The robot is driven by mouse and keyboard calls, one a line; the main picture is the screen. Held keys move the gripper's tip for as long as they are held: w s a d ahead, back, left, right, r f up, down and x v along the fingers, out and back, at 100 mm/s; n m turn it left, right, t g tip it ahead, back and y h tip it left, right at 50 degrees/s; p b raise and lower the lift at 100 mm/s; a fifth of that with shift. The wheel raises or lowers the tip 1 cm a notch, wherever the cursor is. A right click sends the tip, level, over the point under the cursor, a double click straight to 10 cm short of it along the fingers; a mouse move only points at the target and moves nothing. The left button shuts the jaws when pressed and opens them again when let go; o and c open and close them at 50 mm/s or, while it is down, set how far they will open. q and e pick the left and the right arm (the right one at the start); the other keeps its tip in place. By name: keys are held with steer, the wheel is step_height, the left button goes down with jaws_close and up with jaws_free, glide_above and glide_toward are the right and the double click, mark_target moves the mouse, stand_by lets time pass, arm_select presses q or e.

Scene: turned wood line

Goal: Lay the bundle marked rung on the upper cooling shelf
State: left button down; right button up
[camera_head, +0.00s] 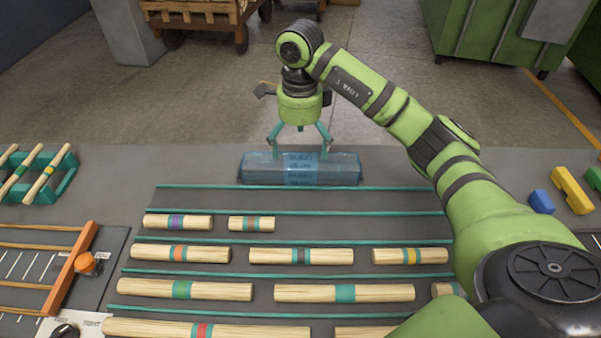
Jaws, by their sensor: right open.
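A long, blue, wrapped bundle (257,171) lies crosswise at the far edge of the grey work surface, behind the rows of turned pieces. A paler blue band around its middle carries marks too small to read, so I cannot tell whether they say rung. My right gripper (300,155) points down at the bundle, its two teal fingers spread wide and open. The fingertips are at the bundle's upper back edge; I cannot tell whether they touch it. My left gripper is not in view. I cannot make out an upper cooling shelf in this view.
Several banded wooden rods (301,255) lie in rows between teal rails (290,241). A teal rack (66,184) with rods is at left, above an orange-edged frame (70,268). Blue (541,201) and yellow (572,190) blocks are at right. My right arm crosses the right side.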

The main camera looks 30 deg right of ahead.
mark_target(301, 166)
step_height(301, 166, down, 2)
steer(key=shift+f+p, duration=0.1)
steer(key=shift+p, duration=0.35)
steer(key=f, duration=0.1)
steer(key=f+p, duration=0.1)
steer(key=f, duration=0.2)
steer(key=shift+s+a+f+p, duration=0.1)
steer(key=shift+s+f+p, duration=0.1)
steer(key=shift+s+p, duration=0.1)
steer(key=shift+w+f, duration=0.1)
steer(key=shift+f, duration=0.35)
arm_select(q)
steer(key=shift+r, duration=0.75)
arm_select(e)
steer(key=c, duration=1.6)
steer(key=shift+r, duration=0.1)
steer(key=shift+c, duration=0.2)
